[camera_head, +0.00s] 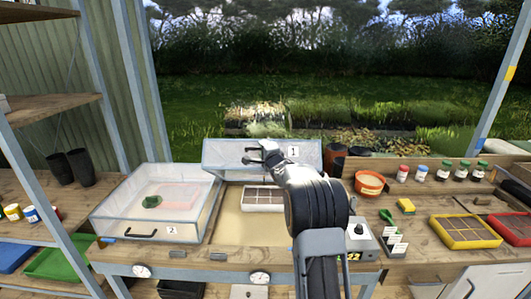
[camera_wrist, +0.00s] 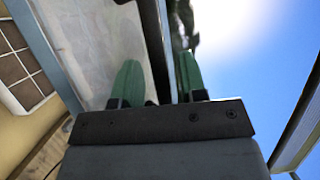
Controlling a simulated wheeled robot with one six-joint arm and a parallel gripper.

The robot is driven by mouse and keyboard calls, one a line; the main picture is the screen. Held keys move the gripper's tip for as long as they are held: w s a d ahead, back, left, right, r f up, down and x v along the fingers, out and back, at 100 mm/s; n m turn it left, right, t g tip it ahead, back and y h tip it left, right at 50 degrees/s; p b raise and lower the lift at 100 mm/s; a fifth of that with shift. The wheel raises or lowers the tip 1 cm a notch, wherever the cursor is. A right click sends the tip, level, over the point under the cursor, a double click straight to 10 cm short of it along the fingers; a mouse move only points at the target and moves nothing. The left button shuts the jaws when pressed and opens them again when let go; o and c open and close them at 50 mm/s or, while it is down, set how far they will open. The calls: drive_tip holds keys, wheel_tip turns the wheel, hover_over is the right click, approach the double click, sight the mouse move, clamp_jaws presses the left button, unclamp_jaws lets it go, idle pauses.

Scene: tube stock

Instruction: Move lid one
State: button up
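Lid one (camera_head: 225,152) is a clear framed panel with a "1" label, raised at a steep tilt behind a sandy bed. My gripper (camera_head: 258,154) is at its front face near the middle, partly hidden by my arm. In the wrist view my gripper (camera_wrist: 160,82) has its two green fingers apart. The lid's handle is not clearly visible.
A closed clear lid labelled 2 (camera_head: 130,220) stands at left. An orange pot (camera_head: 370,183), a grey control box (camera_head: 362,243) and yellow (camera_head: 466,242) and red trays are at right.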

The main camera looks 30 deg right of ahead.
drive_tip(key=s+a+b, duration=0.1)
drive_tip(key=s+b, duration=0.3)
drive_tip(key=s, duration=0.9)
drive_tip(key=shift+s+f, duration=0.3)
drive_tip(key=shift+s, duration=0.05)
drive_tip(key=s+d+f+n+g+h, duration=0.1)
drive_tip(key=s+f+n+g+h, duration=0.2)
drive_tip(key=s+f+n+g, duration=0.65)
drive_tip(key=s+a+n+g+y, duration=0.4)
drive_tip(key=s+a+n, duration=0.5)
drive_tip(key=s+a, duration=0.9)
drive_tip(key=shift+a+f+y, duration=0.3)
drive_tip(key=shift+a, duration=0.7)
